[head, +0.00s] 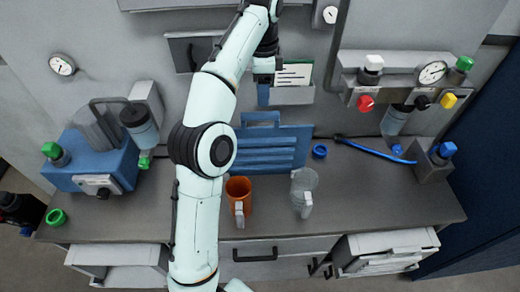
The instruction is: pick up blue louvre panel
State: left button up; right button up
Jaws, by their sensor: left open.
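The blue louvre panel (283,152) stands at the back of the worktop, against the grey wall, with horizontal slats and a handle loop on its top edge. My left arm passes in front of its left part and hides that side. My left gripper (264,78) is up near the wall, above the panel's handle and apart from it. It is open, and its fingers are small and partly unclear against the holder behind. My right gripper is not in view.
An orange mug (238,192) and a clear mug (304,186) stand in front of the panel. A blue ring (319,151) lies to its right. A card holder (292,95) is on the wall by the gripper. A blue pump unit (98,160) stands left; valves (405,85) are right.

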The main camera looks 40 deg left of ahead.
aim_at(260, 119)
pick_arm(q)
notch_tip(260, 119, down, 6)
jog(key=shift+f, duration=0.1)
jog(key=f, duration=0.2)
jog(key=s+f, duration=0.1)
jog(key=f, duration=0.1)
jog(key=shift+f, duration=0.7)
jog(key=shift+r, duration=0.1)
jog(key=shift+w, duration=0.1)
grip_shut()
jog(key=shift+a+r, duration=0.1)
dwell(0.8)
